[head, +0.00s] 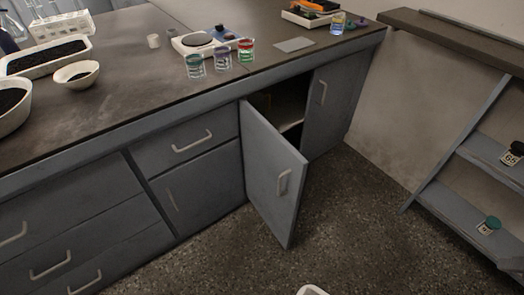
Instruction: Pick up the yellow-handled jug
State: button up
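I cannot make out a jug with a clear yellow handle. A small clear vessel (338,23) with blue marking and a yellowish top edge stands at the far right end of the bench; it is too small to tell if it has a handle. Three similar clear vessels stand together mid-bench: one with green (195,66), one with purple (222,59) and one with red (246,51). My gripper is not in view.
A cupboard door (275,175) under the bench (120,110) stands open into the floor space. A balance (192,44), white bowls (78,74) and trays of dark grains are on the bench. A shelf rack (455,150) stands at right.

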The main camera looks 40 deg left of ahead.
aim_at(257, 100)
jog(key=j, duration=0.85)
jog(key=j+z, duration=0.15)
jog(key=z, duration=8.5)
jog(key=l, duration=0.1)
